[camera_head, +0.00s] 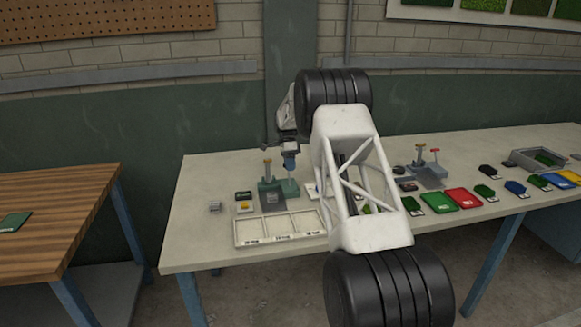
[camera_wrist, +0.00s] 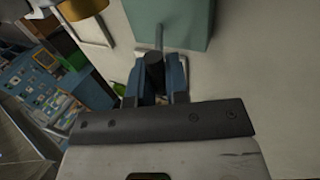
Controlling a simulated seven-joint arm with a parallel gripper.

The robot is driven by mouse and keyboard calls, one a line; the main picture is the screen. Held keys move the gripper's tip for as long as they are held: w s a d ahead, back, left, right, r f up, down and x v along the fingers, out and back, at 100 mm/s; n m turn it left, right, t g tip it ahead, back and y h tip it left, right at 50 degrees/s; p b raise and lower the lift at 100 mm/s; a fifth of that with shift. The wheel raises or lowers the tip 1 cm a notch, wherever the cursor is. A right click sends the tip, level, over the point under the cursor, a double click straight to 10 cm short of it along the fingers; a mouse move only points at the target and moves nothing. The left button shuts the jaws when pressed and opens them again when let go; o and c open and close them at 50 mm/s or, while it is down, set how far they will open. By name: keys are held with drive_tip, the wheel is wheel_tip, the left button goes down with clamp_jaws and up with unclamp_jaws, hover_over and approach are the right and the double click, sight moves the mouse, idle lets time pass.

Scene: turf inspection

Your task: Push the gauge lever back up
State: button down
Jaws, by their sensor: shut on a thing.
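The gauge (camera_head: 283,188) is a green device with a brass-coloured top, standing on the pale bench left of my arm. My gripper (camera_head: 290,166) is at its right side. In the wrist view the blue fingers of my gripper (camera_wrist: 156,86) are closed around the dark cylindrical grip of the gauge lever (camera_wrist: 155,67). A thin grey rod runs from this grip to the green gauge body (camera_wrist: 185,22). In the head view the fingers hide the lever, so its exact angle is unclear there.
A white three-part tray (camera_head: 280,228) lies in front of the gauge. A second device (camera_head: 420,160) with a brass top and red knob stands right of my arm. Several coloured trays and turf samples fill the bench's right side. The bench's left end is mostly clear.

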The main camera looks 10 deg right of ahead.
drive_tip(key=shift+w+f, duration=0.2)
drive_tip(key=shift+w+r, duration=0.1)
drive_tip(key=shift+w, duration=0.05)
idle(0.3)
drive_tip(key=c, duration=1.1)
unclamp_jaws()
drive_tip(key=v, duration=0.8)
